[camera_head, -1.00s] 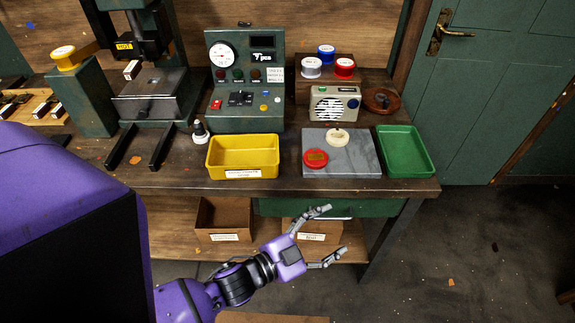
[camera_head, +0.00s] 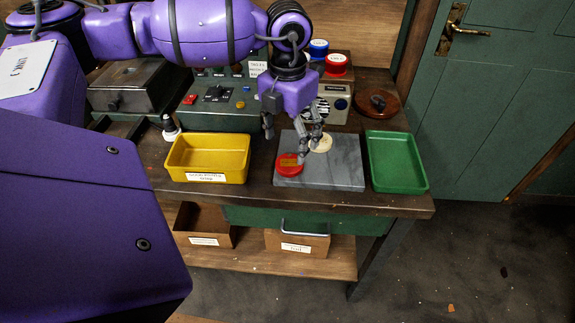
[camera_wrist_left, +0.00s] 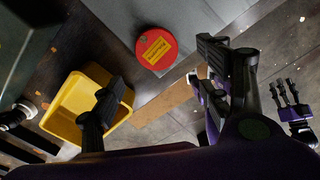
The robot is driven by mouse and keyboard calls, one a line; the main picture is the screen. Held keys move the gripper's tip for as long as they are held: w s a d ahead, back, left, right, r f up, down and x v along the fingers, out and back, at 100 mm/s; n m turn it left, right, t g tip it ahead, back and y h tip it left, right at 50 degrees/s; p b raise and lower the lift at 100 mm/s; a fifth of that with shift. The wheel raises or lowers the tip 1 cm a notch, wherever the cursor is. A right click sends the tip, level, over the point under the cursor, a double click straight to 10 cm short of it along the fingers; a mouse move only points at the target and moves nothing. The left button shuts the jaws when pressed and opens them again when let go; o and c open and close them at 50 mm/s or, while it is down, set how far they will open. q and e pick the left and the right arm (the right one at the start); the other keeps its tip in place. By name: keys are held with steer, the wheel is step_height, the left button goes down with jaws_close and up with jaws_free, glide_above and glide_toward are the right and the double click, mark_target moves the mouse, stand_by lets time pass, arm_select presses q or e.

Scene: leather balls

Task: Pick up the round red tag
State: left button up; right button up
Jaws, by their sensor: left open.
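The round red tag (camera_head: 289,165) lies flat at the left front of a grey slab, beside a round cream tag (camera_head: 321,143). In the left wrist view the red tag (camera_wrist_left: 157,48) shows a yellow label and lies ahead of the fingers. My left gripper (camera_head: 291,140) points down above the slab's left side, open and empty, with the red tag just in front of it in the head view. Its two spread fingers (camera_wrist_left: 157,88) also show in the left wrist view. My right gripper (camera_wrist_left: 290,106) seems to show at that view's right edge, its jaws unclear.
The grey slab (camera_head: 346,174) lies on the dark workbench. A yellow bin (camera_head: 208,178) stands left of it and a green tray (camera_head: 397,162) right of it. Behind are a control box (camera_head: 215,117), a radio (camera_head: 338,104) and blue and red spools (camera_head: 337,64).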

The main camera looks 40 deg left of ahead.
mark_target(288, 162)
arm_select(q)
steer(key=shift+w+a+f, duration=0.1)
steer(key=shift+a+f, duration=0.1)
steer(key=shift+f, duration=0.15)
steer(key=f, duration=0.6)
steer(key=shift+w+a+f+p, duration=0.1)
steer(key=shift+w+f+p, duration=0.25)
steer(key=c, duration=1.2)
steer(key=shift+r, duration=0.1)
